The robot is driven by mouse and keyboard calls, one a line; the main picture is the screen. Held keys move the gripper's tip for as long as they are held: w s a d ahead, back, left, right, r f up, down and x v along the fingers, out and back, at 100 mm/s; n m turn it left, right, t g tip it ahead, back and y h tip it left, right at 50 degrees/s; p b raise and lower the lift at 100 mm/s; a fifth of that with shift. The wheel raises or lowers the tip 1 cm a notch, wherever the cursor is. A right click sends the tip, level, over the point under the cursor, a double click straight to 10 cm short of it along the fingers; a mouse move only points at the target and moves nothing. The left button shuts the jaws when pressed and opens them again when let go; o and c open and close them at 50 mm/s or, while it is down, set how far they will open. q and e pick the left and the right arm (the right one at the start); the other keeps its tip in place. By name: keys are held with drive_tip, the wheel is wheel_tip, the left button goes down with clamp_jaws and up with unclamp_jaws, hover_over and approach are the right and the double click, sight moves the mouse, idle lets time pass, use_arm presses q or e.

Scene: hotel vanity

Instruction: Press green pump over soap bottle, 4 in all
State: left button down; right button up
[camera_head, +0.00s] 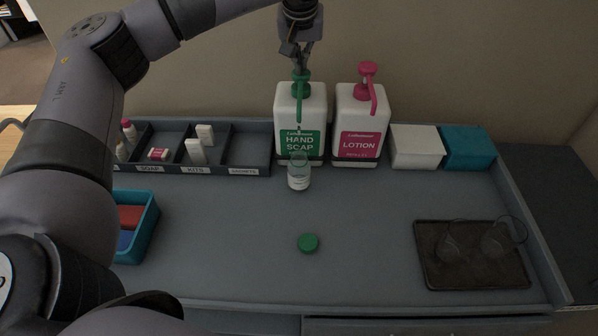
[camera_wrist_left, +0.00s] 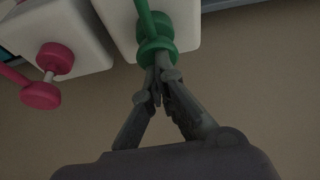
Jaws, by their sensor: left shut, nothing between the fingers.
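The white hand soap bottle (camera_head: 287,106) with a green label stands at the back of the vanity. Its green pump (camera_head: 300,84) is directly under my left gripper (camera_head: 299,66), which is shut with nothing between its fingers. In the left wrist view the shut fingertips (camera_wrist_left: 157,72) are at the green pump head (camera_wrist_left: 156,45) and seem to touch it. A small clear bottle (camera_head: 299,172) with a white label stands open in front of the soap bottle, below the pump's spout. A green cap (camera_head: 308,243) lies on the counter. My right gripper is not in view.
A lotion bottle (camera_head: 360,122) with a pink pump stands right of the soap. White (camera_head: 417,147) and teal (camera_head: 468,148) boxes sit further right. A divided tray (camera_head: 260,158) and a teal bin (camera_head: 151,222) are left. A dark tray (camera_head: 470,282) holds two glasses.

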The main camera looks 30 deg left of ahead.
use_arm(q)
drive_tip(key=shift+f, duration=0.15)
drive_tip(key=shift+r+p, duration=1.55)
drive_tip(key=shift+r, duration=0.25)
drive_tip(key=shift+f, duration=0.15)
drive_tip(key=shift+f+b, duration=0.95)
drive_tip(key=shift+f, duration=0.7)
drive_tip(key=shift+r, duration=0.1)
drive_tip(key=shift+r+p, duration=1.4)
drive_tip(key=shift+r, duration=0.3)
drive_tip(key=shift+r, duration=0.1)
